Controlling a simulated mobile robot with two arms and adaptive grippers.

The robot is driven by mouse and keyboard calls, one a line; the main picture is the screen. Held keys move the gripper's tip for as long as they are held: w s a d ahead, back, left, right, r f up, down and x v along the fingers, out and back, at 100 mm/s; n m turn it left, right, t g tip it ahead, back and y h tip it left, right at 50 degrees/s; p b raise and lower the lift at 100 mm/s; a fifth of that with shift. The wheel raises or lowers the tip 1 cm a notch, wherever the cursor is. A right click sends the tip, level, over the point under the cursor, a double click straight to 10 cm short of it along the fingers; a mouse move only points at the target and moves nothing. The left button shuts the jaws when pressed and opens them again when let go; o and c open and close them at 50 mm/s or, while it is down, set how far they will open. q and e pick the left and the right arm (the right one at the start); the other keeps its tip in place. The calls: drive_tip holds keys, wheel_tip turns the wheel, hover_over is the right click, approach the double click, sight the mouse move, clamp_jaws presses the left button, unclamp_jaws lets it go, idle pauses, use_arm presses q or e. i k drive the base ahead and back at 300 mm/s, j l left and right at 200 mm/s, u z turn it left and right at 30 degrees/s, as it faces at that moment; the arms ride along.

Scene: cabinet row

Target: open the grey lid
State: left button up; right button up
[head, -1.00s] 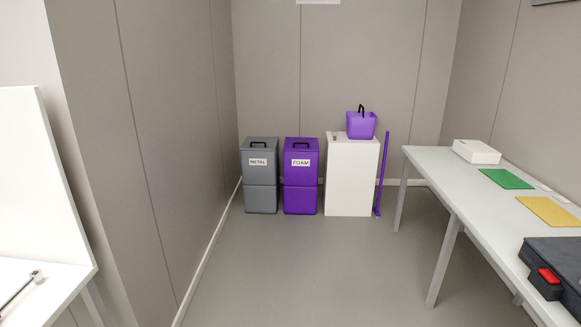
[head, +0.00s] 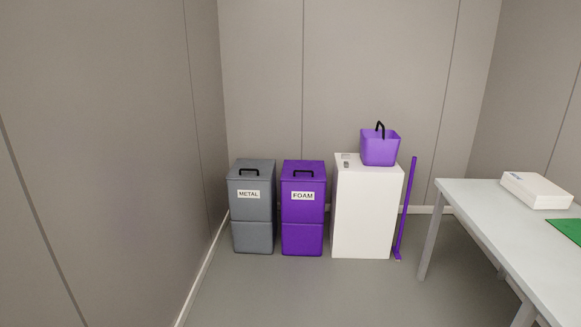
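The grey bin (head: 254,236) stands upright on the floor against the back wall, left of centre in the head view. It carries a white METAL label on its front. Its grey lid (head: 245,166) lies shut on top, with a black handle (head: 249,172) at its front. Neither of my grippers is in view. The bin is still some distance ahead across bare floor.
A purple FOAM bin (head: 302,236) stands just right of the grey one. A white cabinet (head: 364,215) bears a purple basket (head: 380,149), with a purple pole (head: 406,208) beside it. A table (head: 480,215) with a white box (head: 536,190) stands at right. Floor ahead is clear.

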sight(252, 166)
drive_tip(key=i, duration=1.85)
